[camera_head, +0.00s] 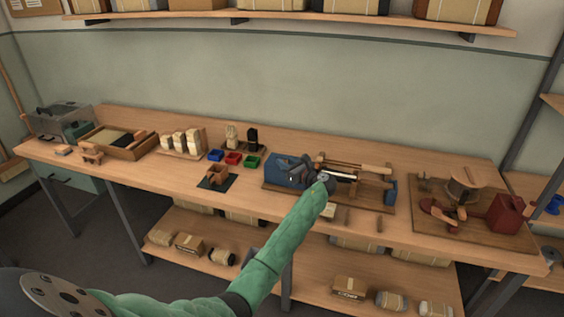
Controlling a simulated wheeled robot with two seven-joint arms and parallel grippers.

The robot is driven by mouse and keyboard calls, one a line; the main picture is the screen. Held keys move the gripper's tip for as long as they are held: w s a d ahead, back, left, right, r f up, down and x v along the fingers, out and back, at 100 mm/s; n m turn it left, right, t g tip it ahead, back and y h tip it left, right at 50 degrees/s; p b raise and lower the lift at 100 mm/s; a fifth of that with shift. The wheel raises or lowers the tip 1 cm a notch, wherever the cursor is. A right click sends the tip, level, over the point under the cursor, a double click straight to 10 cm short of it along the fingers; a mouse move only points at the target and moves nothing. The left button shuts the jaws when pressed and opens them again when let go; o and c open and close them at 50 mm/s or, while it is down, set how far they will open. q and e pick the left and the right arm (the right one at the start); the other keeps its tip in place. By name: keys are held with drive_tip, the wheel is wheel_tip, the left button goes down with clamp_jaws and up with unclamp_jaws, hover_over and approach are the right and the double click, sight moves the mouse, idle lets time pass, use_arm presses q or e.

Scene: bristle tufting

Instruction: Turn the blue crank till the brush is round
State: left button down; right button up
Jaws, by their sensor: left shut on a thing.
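A blue machine (284,171) sits on a wooden base at the middle of the bench. My left arm, in a green sleeve, reaches up from the lower left. My left gripper (324,181) is at the machine's right front side. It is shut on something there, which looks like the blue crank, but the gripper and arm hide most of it. A long light rod and wooden rails run right from the machine to a blue end block (390,191). The brush is too small and covered to make out its shape. My right gripper is not in view.
Right of the machine stands a board with a red device (506,215) and a round wooden-topped spool (465,179). To the left are blue, red and green bins (233,158), a rack of pale blocks (180,141) and a wooden tray (118,141).

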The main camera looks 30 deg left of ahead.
use_arm(q)
drive_tip(key=shift+w+r, duration=0.1)
drive_tip(key=shift+r, duration=0.05)
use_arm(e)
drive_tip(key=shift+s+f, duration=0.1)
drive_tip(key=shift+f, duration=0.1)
use_arm(q)
drive_tip(key=c, duration=1.3)
unclamp_jaws()
drive_tip(key=shift+d, duration=0.3)
drive_tip(key=shift+b+v, duration=1.15)
drive_tip(key=shift+v, duration=2.4)
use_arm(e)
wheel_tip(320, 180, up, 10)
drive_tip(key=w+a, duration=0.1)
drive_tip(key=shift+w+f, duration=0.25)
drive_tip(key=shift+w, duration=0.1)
